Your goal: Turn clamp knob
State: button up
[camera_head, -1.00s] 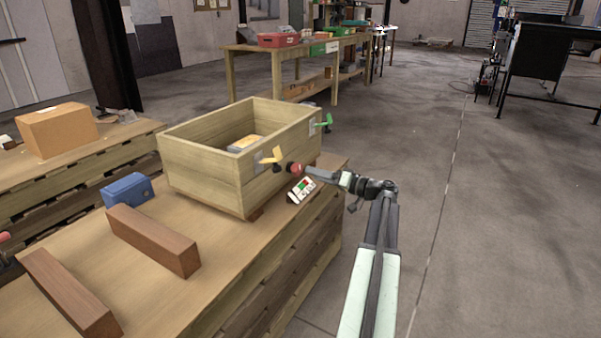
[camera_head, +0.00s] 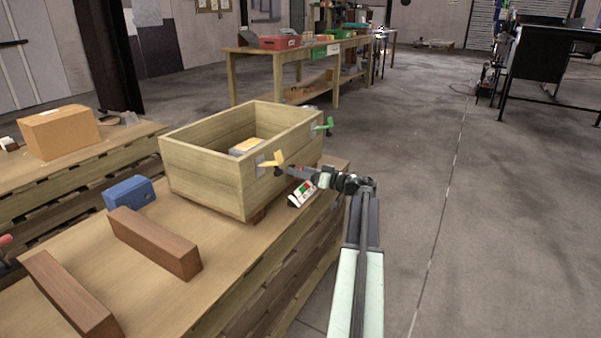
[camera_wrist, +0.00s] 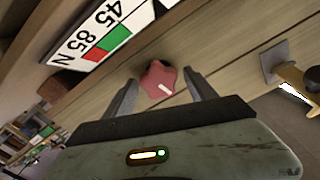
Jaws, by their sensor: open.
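The fingers stand apart, and I cannot tell whether either touches the knob. In the head view my gripper (camera_head: 298,172) is at the crate's near right face and hides most of the knob. A label plate (camera_wrist: 100,35) with "45", "85", "N" and green and red fields is beside the knob; it also shows in the head view (camera_head: 302,194).
The open wooden crate (camera_head: 205,175) stands on a pallet-like table (camera_head: 230,262). Two brown beams and a blue block (camera_head: 129,193) lie left.

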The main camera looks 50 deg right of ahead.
jog(key=c, duration=1.4)
jog(key=shift+m, duration=0.4)
jog(key=m, duration=0.3)
jog(key=shift+d+m, duration=0.1)
jog(key=shift+m, duration=0.2)
jog(key=m, duration=0.3)
jog(key=shift+d+f+m, duration=0.1)
jog(key=shift+f+m, duration=0.05)
jog(key=shift+m, duration=0.25)
jog(key=m, duration=0.4)
jog(key=shift+f, duration=0.1)
jog(key=m, duration=0.4)
jog(key=shift+f+b, duration=0.1)
jog(key=shift+b, duration=0.2)
jog(key=shift+m, duration=0.4)
